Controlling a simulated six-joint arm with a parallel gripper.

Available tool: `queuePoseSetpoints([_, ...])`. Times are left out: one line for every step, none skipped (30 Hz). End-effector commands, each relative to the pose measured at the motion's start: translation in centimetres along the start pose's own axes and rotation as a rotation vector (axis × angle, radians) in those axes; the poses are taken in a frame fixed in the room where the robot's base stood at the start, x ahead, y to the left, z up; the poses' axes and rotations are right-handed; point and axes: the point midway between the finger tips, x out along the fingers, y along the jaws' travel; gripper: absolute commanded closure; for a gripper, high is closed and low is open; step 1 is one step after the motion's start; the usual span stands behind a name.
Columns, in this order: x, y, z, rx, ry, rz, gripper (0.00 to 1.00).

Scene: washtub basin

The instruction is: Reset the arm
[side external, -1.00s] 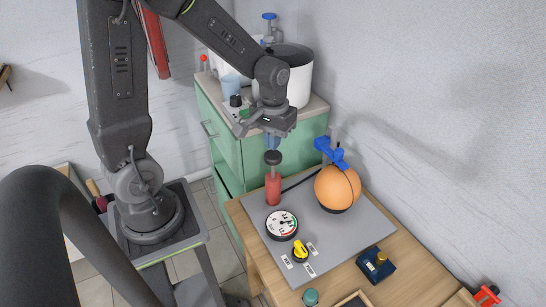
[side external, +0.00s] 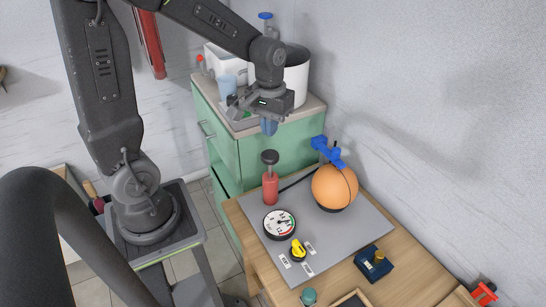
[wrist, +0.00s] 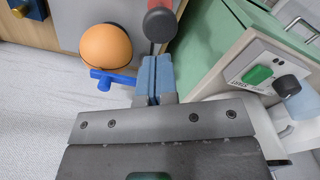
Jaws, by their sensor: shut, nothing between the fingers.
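My gripper (side external: 269,128) hangs in the air above the red pump cylinder (side external: 270,188) with its black knob (side external: 270,157), apart from it. In the wrist view, the two blue fingers of my gripper (wrist: 154,78) are together with nothing between them. The black knob and red cylinder (wrist: 158,22) show just beyond the fingertips in that view.
A grey panel on the wooden table holds an orange ball (side external: 335,187), a blue valve (side external: 327,150), a round gauge (side external: 279,223) and a yellow knob (side external: 298,249). Behind stands a green cabinet (side external: 270,153) with a dark-mouthed white pot (side external: 297,76). A white wall is on the right.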

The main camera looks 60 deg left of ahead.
Motion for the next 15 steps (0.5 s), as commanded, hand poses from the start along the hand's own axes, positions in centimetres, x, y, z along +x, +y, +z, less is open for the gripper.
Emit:
queuePoseSetpoints([-0.2, 0.1, 0.1, 0.007, 0.007, 0.002, 1.0])
queuePoseSetpoints([-0.5, 0.2, 0.3, 0.014, 0.014, 0.003, 1.0])
queuePoseSetpoints([-1.0, 0.4, 0.7, 0.028, 0.028, 0.007, 1.0])
queuePoseSetpoints([-1.4, 0.5, 1.0, 0.043, 0.042, 0.011, 1.0])
queuePoseSetpoints([-2.0, 0.7, 1.4, 0.062, 0.06, 0.015, 1.0])
queuePoseSetpoints([-2.8, 1.0, 2.1, 0.091, 0.087, 0.022, 1.0])
queuePoseSetpoints([-3.5, 1.3, 2.7, 0.114, 0.111, 0.028, 1.0])
queuePoseSetpoints([-4.3, 1.5, 3.4, 0.143, 0.137, 0.035, 1.0])
queuePoseSetpoints([-5.2, 1.8, 4.4, 0.179, 0.172, 0.044, 1.0])
queuePoseSetpoints([-5.8, 1.9, 5.2, 0.21, 0.198, 0.051, 1.0])
queuePoseSetpoints([-6.5, 2.1, 6.0, 0.237, 0.224, 0.058, 1.0])
queuePoseSetpoints([-7.2, 2.3, 7.0, 0.276, 0.258, 0.067, 1.0])
queuePoseSetpoints([-7.7, 2.4, 7.8, 0.302, 0.284, 0.074, 1.0])
queuePoseSetpoints([-8.1, 2.4, 8.6, 0.329, 0.308, 0.081, 1.0])
queuePoseSetpoints([-8.7, 2.5, 9.5, 0.362, 0.338, 0.089, 1.0])
